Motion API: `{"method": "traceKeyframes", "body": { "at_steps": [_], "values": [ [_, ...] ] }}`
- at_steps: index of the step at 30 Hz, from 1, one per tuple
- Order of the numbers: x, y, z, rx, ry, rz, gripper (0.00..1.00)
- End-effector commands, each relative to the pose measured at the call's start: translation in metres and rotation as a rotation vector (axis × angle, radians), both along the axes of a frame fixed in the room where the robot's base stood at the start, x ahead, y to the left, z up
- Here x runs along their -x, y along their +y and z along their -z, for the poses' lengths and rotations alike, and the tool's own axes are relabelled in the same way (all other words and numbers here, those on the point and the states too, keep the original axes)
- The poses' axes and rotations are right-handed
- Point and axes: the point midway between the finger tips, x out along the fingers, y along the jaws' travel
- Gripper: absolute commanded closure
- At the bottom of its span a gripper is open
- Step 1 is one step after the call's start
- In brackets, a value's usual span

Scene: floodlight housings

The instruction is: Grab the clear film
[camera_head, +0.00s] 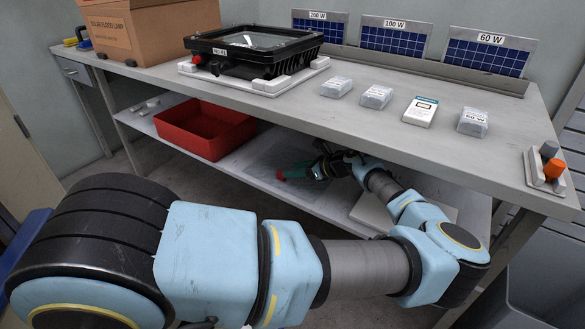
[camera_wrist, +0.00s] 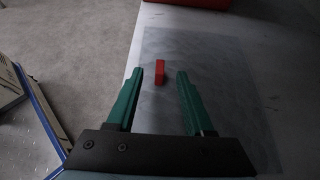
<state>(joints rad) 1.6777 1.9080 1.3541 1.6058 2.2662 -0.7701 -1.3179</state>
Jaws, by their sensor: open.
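The clear film (camera_head: 258,158) lies flat as a thin see-through sheet on the lower shelf, right of the red bin. It also shows in the wrist view (camera_wrist: 215,62) as a grey translucent rectangle. A small red tab or block (camera_wrist: 160,66) stands out near the film's left side; whether it is joined to the film I cannot tell. My gripper (camera_head: 288,173) is under the tabletop, over the film. In the wrist view, its green fingers (camera_wrist: 160,76) are apart, with the red tab in line between their tips. I cannot tell whether they touch it.
The lower shelf (camera_head: 330,207) is overhung by the workbench (camera_head: 345,115), close above my arm. A red bin (camera_head: 205,130) stands left of the film. A pale flat panel (camera_head: 372,213) lies to the right. The bench holds a floodlight housing (camera_head: 255,45), packets and solar panels.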

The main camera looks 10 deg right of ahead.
Motion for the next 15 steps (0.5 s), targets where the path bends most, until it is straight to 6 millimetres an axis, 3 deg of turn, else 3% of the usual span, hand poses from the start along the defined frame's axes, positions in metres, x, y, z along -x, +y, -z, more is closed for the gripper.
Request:
{"method": "traceKeyframes", "body": {
  "at_steps": [15],
  "values": [
    [-0.034, 0.031, 0.034, 0.0, 0.001, -0.002, 0.47]
  ]
}}
